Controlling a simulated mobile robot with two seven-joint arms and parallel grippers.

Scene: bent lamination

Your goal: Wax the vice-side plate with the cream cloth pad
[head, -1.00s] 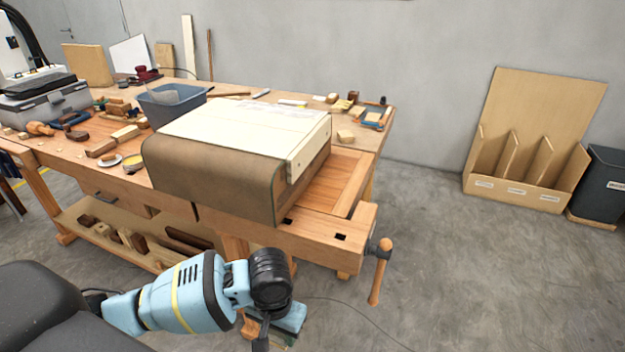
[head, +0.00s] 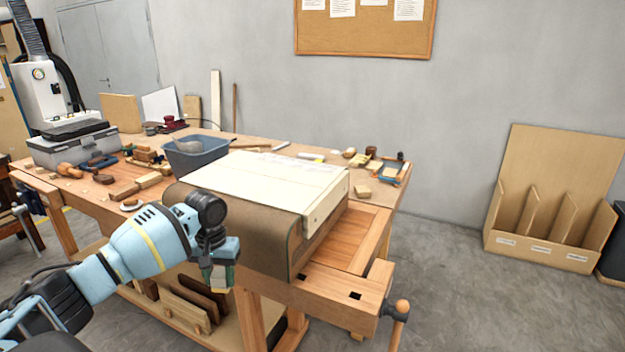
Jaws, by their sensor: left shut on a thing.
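My left gripper (head: 220,276) points down in front of the bench, just off the near side of the bending form. It is shut on a small pale thing at its fingertips, which looks like the cream cloth pad; the fingers hide most of it. The form has a cream top (head: 270,178) and a brown sheet (head: 262,232) curving down over its front. A narrow cream plate (head: 326,209) is on the form's right end, on the vice side; the gripper is apart from it, to the left. My right gripper is out of view.
The wooden bench (head: 340,288) has a vice handle (head: 401,308) at its front right corner. A blue-grey bin (head: 195,155), a grey toolbox (head: 72,146) and several small blocks crowd the left and back. A wooden rack (head: 550,200) stands at the right wall. The floor between is clear.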

